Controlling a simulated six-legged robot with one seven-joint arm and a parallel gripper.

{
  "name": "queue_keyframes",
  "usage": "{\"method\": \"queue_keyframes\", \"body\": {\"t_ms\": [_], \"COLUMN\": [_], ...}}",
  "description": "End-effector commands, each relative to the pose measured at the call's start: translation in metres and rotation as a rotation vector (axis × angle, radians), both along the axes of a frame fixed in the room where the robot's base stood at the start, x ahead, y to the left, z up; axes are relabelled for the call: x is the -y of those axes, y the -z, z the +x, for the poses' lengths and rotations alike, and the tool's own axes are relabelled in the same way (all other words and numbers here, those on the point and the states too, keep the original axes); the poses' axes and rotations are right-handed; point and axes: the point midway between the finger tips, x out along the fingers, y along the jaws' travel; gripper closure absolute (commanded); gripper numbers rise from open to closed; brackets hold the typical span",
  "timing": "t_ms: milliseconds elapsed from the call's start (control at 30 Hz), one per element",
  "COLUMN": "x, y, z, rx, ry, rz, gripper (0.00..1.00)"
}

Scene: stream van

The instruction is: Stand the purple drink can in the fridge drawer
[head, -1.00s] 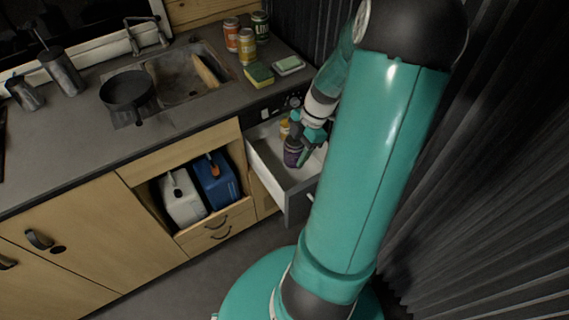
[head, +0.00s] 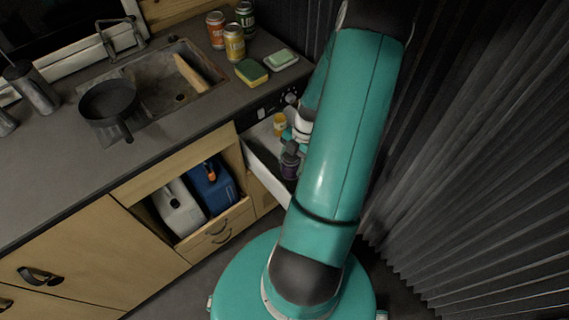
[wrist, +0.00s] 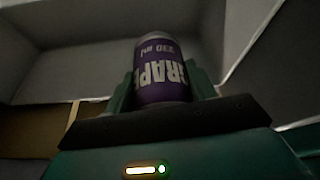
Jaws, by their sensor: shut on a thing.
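The purple drink can (head: 290,165) is in my gripper (head: 291,150) in the head view, inside or just over the open fridge drawer (head: 262,163). In the wrist view the can (wrist: 162,72) shows the word GRAPE upside down. My gripper's teal fingers (wrist: 164,88) are closed on its two sides. The drawer's pale walls (wrist: 75,70) surround the can in the wrist view. I cannot tell whether the can's base touches the drawer floor. My arm hides the drawer's right part.
Several cans (head: 234,43), a sponge (head: 251,72) and a soap dish (head: 281,60) are on the counter above. A blue jug (head: 213,187) and a white jug (head: 178,211) sit in the cupboard left of the drawer.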

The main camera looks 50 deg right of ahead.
Motion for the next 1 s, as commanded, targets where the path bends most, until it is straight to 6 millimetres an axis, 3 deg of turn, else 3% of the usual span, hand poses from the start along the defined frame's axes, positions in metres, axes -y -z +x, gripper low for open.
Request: {"method": "queue_keyframes", "body": {"t_ms": [233, 633, 1000], "x": [-0.002, -0.001, -0.001], "y": [0.043, 0.092, 0.099], "z": [-0.003, -0.002, 0.001], "rx": [-0.001, 0.001, 0.002], "ry": [0.0, -0.002, -0.001], "rz": [0.003, 0.0, -0.001], "gripper": [0.83, 0.83, 0.83]}}
